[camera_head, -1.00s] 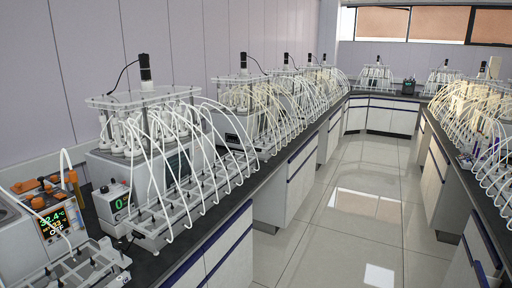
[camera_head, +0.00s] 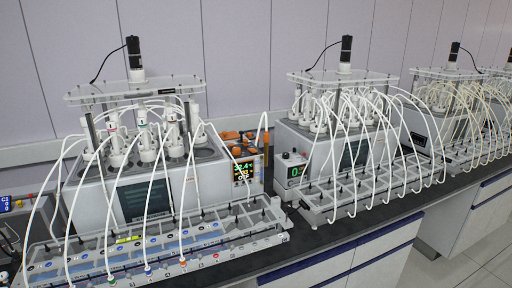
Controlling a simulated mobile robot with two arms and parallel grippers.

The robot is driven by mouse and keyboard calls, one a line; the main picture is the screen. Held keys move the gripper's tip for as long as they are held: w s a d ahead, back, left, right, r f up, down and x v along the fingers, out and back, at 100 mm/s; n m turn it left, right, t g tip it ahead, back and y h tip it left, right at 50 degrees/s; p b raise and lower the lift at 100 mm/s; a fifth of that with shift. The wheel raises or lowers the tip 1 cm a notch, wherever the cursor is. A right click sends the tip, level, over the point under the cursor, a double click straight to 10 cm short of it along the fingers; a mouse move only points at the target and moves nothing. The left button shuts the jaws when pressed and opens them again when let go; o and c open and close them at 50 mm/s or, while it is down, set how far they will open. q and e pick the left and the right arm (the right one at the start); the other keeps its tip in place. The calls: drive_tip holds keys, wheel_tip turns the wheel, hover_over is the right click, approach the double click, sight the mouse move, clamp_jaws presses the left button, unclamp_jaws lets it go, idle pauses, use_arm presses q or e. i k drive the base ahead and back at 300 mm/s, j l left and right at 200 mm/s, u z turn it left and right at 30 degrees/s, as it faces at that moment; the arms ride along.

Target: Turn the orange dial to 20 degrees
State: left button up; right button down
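Several orange parts (camera_head: 237,151) sit around the top of a colour display panel (camera_head: 242,173) between the two nearest reactors. They are small, and I cannot tell which one is the dial or read its angle. An upright orange piece (camera_head: 265,140) stands just right of them. The panel shows digits that look like 32.4 in green, with smaller orange and white text below. Neither of my grippers is in view.
A biogas reactor (camera_head: 130,190) with white tubes and a long tray (camera_head: 240,240) stands in front left. A second reactor (camera_head: 345,130) stands right of the panel, with a small control box (camera_head: 295,170) showing a green digit. The dark bench edge (camera_head: 330,247) runs along the front; floor shows at lower right.

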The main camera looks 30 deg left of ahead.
sight(236, 151)
drive_tip(key=u, duration=1.15)
drive_tip(key=i+l+u, duration=0.1)
drive_tip(key=i+u, duration=0.15)
drive_tip(key=i, duration=0.4)
